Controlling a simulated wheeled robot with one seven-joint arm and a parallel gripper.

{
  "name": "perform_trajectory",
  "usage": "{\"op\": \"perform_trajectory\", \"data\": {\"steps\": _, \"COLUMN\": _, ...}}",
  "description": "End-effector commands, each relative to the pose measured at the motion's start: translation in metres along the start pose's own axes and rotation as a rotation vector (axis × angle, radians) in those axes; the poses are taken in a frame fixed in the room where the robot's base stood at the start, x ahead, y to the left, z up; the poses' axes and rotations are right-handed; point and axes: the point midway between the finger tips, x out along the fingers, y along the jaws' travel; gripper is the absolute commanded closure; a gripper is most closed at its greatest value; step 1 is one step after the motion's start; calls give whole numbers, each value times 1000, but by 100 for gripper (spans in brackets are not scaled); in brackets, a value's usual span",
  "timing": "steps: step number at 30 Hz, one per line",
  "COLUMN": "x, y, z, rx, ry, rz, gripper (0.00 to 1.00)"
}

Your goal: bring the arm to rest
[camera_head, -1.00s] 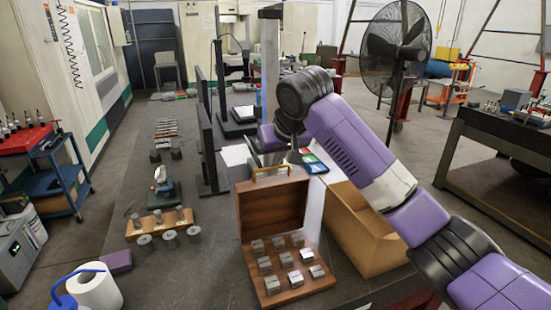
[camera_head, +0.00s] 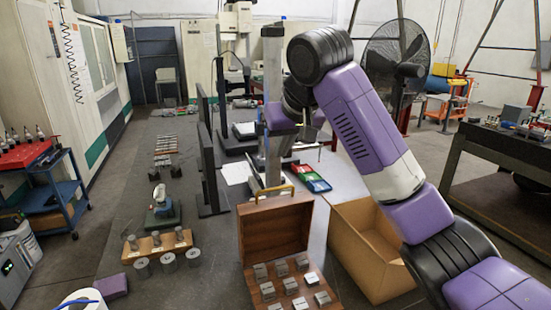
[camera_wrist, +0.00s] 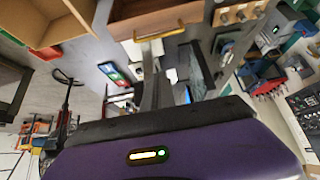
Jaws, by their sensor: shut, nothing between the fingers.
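My purple arm (camera_head: 365,125) rises from the lower right and bends at a black joint near the top middle. Its far end folds down behind that joint. My gripper (camera_head: 280,118) is a small purple and dark end beside a grey upright column (camera_head: 272,60), mostly hidden by the arm. It is shut with nothing held. Its fingertips are not clear in either view. In the wrist view, my purple housing with a lit strip fills the bottom, and the space beyond it is above the table.
An open wooden case (camera_head: 275,228) with several metal blocks stands at the front. A cardboard box (camera_head: 375,240) is right of it. Dark upright panels (camera_head: 210,165), coloured trays (camera_head: 312,178) and a wooden stand with metal cylinders (camera_head: 157,246) are on the table.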

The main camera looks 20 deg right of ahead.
Motion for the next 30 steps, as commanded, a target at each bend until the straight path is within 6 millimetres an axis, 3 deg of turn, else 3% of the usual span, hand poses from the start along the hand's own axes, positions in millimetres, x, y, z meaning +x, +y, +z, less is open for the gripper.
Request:
{"op": "perform_trajectory", "data": {"steps": 8, "x": -4, "y": -4, "z": -10, "rx": -19, "ry": 39, "rz": -15, "gripper": 100}}
{"op": "perform_trajectory", "data": {"steps": 11, "x": -8, "y": -10, "z": -31, "rx": -42, "ry": 131, "rz": -35, "gripper": 100}}
{"op": "perform_trajectory", "data": {"steps": 15, "x": -29, "y": -23, "z": -70, "rx": -81, "ry": 333, "rz": -75, "gripper": 100}}
{"op": "perform_trajectory", "data": {"steps": 19, "x": -32, "y": -35, "z": -85, "rx": -92, "ry": 494, "rz": -131, "gripper": 100}}
{"op": "perform_trajectory", "data": {"steps": 25, "x": -21, "y": -52, "z": -80, "rx": -74, "ry": 701, "rz": -217, "gripper": 100}}
{"op": "perform_trajectory", "data": {"steps": 30, "x": -6, "y": -59, "z": -52, "rx": -25, "ry": 853, "rz": -272, "gripper": 100}}
